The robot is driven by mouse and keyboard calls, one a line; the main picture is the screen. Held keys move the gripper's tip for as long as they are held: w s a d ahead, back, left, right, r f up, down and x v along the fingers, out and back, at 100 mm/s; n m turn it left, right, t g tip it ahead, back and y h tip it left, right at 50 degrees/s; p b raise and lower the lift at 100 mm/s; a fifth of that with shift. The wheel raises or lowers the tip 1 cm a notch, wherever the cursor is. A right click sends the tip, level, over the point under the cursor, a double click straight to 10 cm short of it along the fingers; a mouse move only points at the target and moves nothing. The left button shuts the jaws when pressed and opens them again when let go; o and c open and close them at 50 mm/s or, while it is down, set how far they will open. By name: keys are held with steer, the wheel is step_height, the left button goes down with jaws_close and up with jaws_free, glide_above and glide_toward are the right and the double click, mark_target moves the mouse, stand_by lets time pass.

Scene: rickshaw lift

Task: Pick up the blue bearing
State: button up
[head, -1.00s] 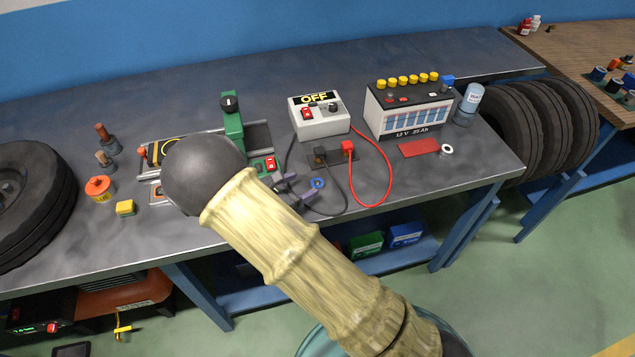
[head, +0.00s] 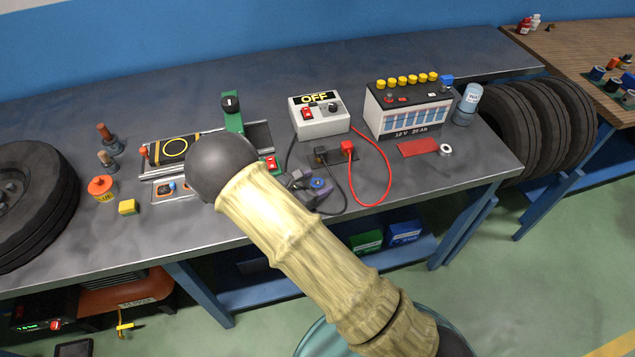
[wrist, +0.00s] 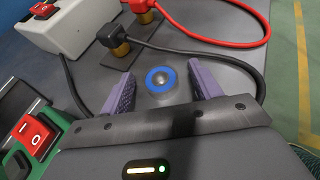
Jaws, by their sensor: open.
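My gripper is open and empty. In the head view the blue bearing (head: 318,183) shows beside the purple fingers of my gripper (head: 311,188), near the bench's front edge. Part of my gripper is hidden behind my arm there.
The control box marked OFF (head: 320,121) and the battery (head: 408,110) stand behind. A black cable (wrist: 205,46) curves closely around the bearing area. A red cable (head: 388,185) loops to the right. A green device with a red switch (wrist: 36,134) is at left.

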mark_target(314, 185)
steer(key=shift+c, duration=0.4)
steer(key=c, duration=1)
step_height(314, 185, up, 10)
steer(key=shift+b, duration=0.45)
